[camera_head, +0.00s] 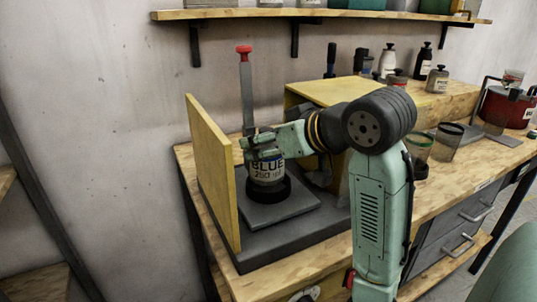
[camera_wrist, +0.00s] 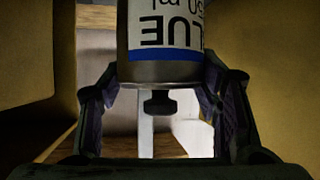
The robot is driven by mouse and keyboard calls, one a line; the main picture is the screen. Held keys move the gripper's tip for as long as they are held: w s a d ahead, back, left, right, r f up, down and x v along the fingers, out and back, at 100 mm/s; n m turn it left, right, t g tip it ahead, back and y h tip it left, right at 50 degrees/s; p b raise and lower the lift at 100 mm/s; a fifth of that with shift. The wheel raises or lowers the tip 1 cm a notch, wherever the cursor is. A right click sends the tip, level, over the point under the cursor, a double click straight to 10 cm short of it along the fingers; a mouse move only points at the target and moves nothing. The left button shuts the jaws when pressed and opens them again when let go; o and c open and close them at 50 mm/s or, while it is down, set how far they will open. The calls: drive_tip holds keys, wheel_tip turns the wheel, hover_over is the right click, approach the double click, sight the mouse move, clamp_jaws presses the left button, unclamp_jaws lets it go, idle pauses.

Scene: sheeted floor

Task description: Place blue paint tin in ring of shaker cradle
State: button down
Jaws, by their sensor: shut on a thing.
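The blue paint tin (camera_head: 266,173) is upright, with a white label reading BLUE and a grey metal rim. My gripper (camera_head: 262,148) is shut on the tin's upper part from the right. The shaker cradle's black ring (camera_head: 267,189) sits on a grey plate, and the tin's lower end is at the ring; I cannot tell whether it rests on the bottom. In the wrist view the tin (camera_wrist: 163,38) appears upside down between the fingers, and the ring is not visible there.
A yellow panel (camera_head: 213,172) stands close on the left, and a yellow-sided housing (camera_head: 330,92) stands behind my wrist. A red-topped lever (camera_head: 244,85) rises behind the tin. Glass jars (camera_head: 446,141) and a red pot (camera_head: 505,108) stand on the bench to the right.

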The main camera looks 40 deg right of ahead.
drive_tip(key=shift+f, duration=1.35)
drive_tip(key=c, duration=0.5)
unclamp_jaws()
drive_tip(key=shift+s, duration=0.1)
drive_tip(key=b+v, duration=0.2)
drive_tip(key=v, duration=1)
